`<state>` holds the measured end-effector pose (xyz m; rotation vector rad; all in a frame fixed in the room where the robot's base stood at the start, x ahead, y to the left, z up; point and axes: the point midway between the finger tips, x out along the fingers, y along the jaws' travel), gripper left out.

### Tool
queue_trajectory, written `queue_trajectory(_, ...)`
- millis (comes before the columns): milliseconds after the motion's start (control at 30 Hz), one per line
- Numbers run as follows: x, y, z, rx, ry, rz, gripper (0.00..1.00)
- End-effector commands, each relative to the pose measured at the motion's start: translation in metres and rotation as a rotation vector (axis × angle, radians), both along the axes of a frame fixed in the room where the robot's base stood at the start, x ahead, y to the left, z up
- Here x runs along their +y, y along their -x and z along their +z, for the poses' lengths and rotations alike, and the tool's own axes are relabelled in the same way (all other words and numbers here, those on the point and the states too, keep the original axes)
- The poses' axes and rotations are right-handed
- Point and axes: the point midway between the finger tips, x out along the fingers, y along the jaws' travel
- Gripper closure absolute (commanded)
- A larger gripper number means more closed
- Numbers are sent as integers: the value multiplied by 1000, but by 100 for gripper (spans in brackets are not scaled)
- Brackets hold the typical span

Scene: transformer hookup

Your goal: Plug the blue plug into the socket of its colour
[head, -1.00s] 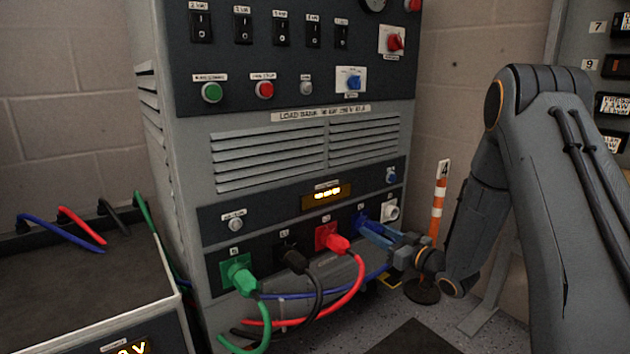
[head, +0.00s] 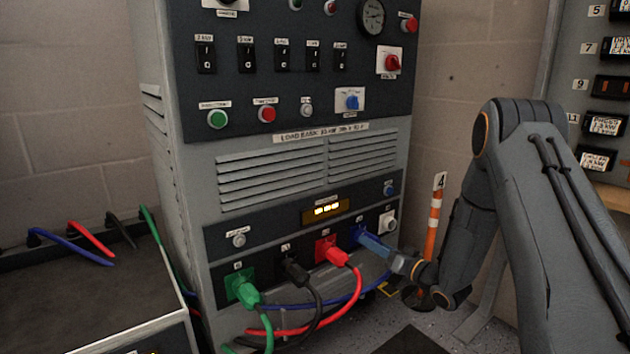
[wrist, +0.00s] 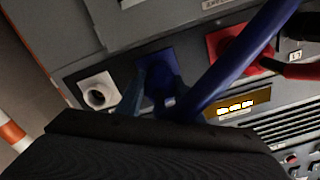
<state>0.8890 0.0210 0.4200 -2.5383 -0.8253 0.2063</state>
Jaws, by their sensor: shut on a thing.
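The blue socket (head: 358,231) is on the lower panel of the load bank, between the red socket and a white one. My gripper (head: 371,243) is right in front of it, shut on the blue plug. In the wrist view the blue plug (wrist: 168,98) is between my fingers, at the blue socket plate (wrist: 154,62). The fingers hide much of the plug in the head view. I cannot tell how deep it sits. The blue cable (wrist: 235,62) crosses the wrist view and hangs below the panel in the head view (head: 310,304).
Green (head: 243,291), black (head: 297,272) and red (head: 338,255) plugs sit in sockets to the left, their cables looping below. The white socket (head: 388,222) to the right is empty. An orange-white post (head: 433,225) stands close behind my wrist. A transformer box (head: 85,305) is at left.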

Motion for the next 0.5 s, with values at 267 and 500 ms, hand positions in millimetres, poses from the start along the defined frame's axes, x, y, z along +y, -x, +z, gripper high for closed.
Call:
queue_trajectory(267,0,0,1,75,-106,0,97)
queue_trajectory(500,0,0,0,82,-115,0,97)
